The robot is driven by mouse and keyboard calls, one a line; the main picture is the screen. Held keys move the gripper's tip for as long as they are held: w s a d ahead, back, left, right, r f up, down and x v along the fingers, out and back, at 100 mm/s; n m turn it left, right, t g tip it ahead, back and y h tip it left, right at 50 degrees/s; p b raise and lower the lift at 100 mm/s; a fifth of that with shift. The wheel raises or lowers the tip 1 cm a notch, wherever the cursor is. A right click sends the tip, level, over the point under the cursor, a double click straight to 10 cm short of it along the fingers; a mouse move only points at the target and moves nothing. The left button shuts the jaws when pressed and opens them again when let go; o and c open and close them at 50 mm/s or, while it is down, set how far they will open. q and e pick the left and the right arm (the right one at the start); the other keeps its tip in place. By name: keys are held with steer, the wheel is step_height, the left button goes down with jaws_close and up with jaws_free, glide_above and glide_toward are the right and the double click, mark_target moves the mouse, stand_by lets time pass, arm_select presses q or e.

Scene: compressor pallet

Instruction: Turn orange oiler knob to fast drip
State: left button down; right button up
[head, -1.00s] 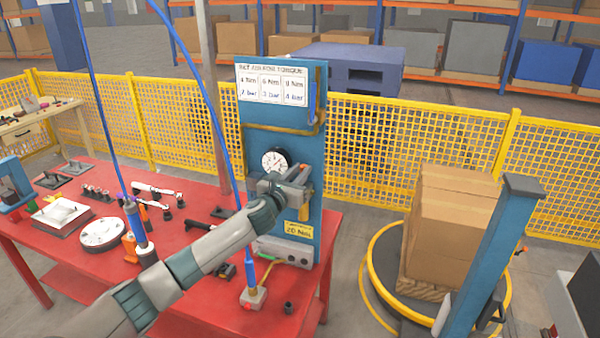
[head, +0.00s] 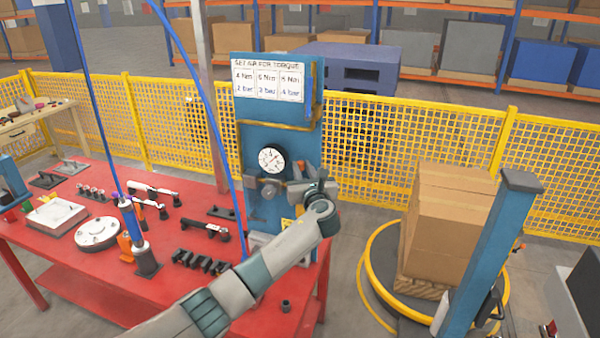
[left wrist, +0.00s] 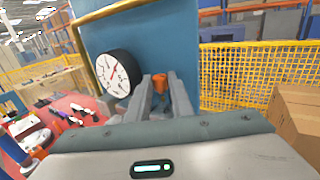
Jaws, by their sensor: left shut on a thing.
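The orange oiler knob (left wrist: 160,82) shows in the left wrist view, between the fingertips of my left gripper (left wrist: 163,90). In the head view this gripper (head: 296,188) is at the right side of the blue panel (head: 258,132), just below and right of the round gauge (head: 272,158). Its fingers are closed on the knob. My gripper and wrist hide the knob and most of the oiler in the head view. The knob's setting cannot be read. My right gripper is not in view.
The white gauge (left wrist: 113,73) is close left of my fingers in the wrist view. A red bench (head: 200,250) holds several tools and fixtures. A blue hose hangs left of the panel. A blue post (head: 495,250) and stacked boxes (head: 450,225) stand to the right.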

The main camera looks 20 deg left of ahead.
arm_select(q)
steer(key=n+g+y+b, duration=0.2)
steer(key=y, duration=0.1)
steer(key=shift+w+d+f+n+y+b, duration=0.2)
steer(key=shift+d+n+y+b, duration=0.1)
steer(key=shift+d+n, duration=0.1)
steer(key=shift+r+n+g+y+b, duration=0.1)
steer(key=shift+n+g+y+b, duration=0.45)
steer(key=shift+g, duration=0.25)
steer(key=shift+w, duration=0.1)
steer(key=c, duration=1.8)
jaws_free()
steer(key=shift+c, duration=0.2)
steer(key=shift+r, duration=0.1)
